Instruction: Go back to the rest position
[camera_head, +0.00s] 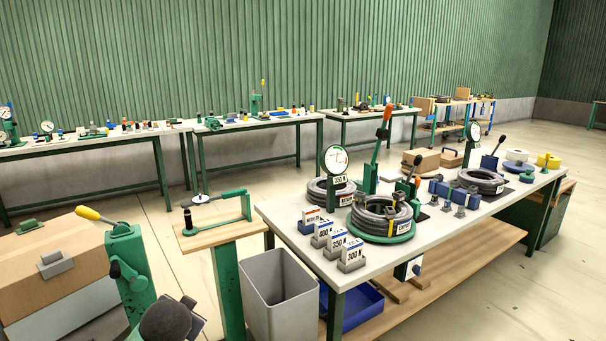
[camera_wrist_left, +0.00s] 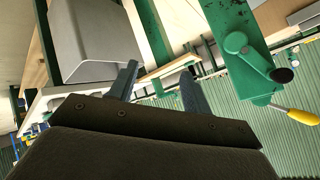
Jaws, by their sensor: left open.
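My left gripper (camera_wrist_left: 160,82) shows in the left wrist view with its two dark fingers apart and nothing between them. In the head view the dark rounded end of my left arm (camera_head: 166,321) is at the bottom, left of the green post and in front of the green lever stand (camera_head: 127,262). It is well short of the hose table (camera_head: 285,215). Hose coils (camera_head: 382,215) lie on that table, one on a green round base. My right gripper is in neither view.
A grey bin (camera_head: 278,295) stands between the green post (camera_head: 228,290) and the table. The lever stand's yellow-tipped handle (camera_head: 88,213) sticks out at the left, beside stacked boxes (camera_head: 50,255). A blue crate (camera_head: 355,306) is under the table. Open floor lies behind the post.

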